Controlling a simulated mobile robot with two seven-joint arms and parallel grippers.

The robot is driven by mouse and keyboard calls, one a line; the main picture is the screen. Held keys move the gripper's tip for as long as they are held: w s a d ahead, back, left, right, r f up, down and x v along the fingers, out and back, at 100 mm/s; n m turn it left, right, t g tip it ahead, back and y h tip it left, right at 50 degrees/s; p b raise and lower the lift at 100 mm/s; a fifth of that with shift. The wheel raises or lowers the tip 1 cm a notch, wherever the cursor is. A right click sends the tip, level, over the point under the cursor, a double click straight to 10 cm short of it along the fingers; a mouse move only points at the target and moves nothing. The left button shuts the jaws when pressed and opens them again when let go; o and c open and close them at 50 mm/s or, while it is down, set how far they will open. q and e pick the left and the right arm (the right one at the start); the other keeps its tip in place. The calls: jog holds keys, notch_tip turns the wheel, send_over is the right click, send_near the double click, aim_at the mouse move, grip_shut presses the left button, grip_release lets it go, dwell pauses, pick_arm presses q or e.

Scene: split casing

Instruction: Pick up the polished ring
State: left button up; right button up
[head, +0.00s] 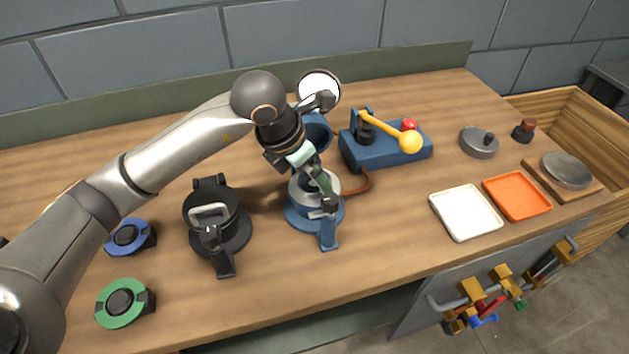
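A shiny silver ring-shaped part (332,183), which looks like the polished ring, sits in the round blue casing (297,219). The casing's blue upper half (319,130) stands raised behind it. My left gripper (322,192) reaches down over the middle of the silver part. Its fingers and wrist cover much of the part, so I cannot tell whether they touch or grip it. My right gripper is not in view.
A dark casing (232,238) stands left of the blue one, with blue (130,237) and green (124,303) round parts further left. A blue lever box (395,150) stands behind right. White (466,212) and orange (517,196) trays lie at right. Bare tabletop lies in front.

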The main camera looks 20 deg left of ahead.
pick_arm(q)
jog(key=c, duration=1.3)
jog(key=shift+r, duration=0.1)
jog(key=shift+r, duration=0.55)
jog(key=s+d+r, duration=0.3)
jog(key=s+r, duration=0.3)
jog(key=s+d+r, duration=0.3)
jog(key=s+r, duration=0.2)
jog(key=s, duration=0.1)
jog(key=shift+s+d+r+b, duration=0.2)
jog(key=shift+d+r+b, duration=0.05)
jog(key=shift+r+b, duration=0.15)
